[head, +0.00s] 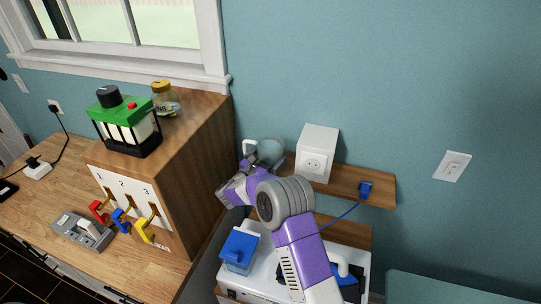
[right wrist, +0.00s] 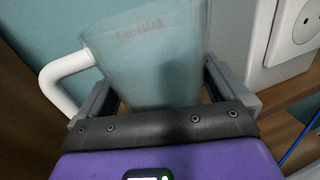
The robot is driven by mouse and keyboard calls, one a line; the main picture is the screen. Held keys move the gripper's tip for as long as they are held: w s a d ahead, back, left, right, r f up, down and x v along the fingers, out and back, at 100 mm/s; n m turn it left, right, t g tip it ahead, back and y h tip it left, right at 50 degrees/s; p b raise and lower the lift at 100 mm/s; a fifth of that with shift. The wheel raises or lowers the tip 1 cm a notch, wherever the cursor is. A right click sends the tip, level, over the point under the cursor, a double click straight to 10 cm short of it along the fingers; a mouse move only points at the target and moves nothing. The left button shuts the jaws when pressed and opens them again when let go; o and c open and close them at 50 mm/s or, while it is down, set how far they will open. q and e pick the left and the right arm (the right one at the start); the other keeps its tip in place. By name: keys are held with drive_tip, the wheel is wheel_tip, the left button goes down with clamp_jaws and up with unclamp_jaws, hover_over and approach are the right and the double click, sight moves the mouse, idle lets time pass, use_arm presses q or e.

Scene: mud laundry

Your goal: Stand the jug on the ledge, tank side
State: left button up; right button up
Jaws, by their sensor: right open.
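The clear jug (head: 271,147) with a white handle (head: 249,147) is by the wall at the left end of the wooden ledge (head: 380,190). In the right wrist view the jug (right wrist: 155,55) looks upright with its handle (right wrist: 62,80) to the left. My right gripper (head: 260,164) is open, with its fingers on either side of the jug; whether they touch it is unclear. The jug's base is hidden by the gripper, so I cannot tell what it rests on. A blue tank (head: 239,251) sits on the white appliance below. My left gripper is out of view.
A white socket box (head: 318,152) stands on the ledge just right of the jug. A blue plug (head: 365,190) with a cord is at the ledge's right part. A wooden cabinet (head: 205,150) bounds the left side, with a green-topped device (head: 124,118) on it.

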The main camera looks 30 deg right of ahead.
drive_tip(key=b+v, duration=0.1)
drive_tip(key=v, duration=1)
drive_tip(key=shift+b, duration=0.35)
drive_tip(key=shift+d, duration=0.1)
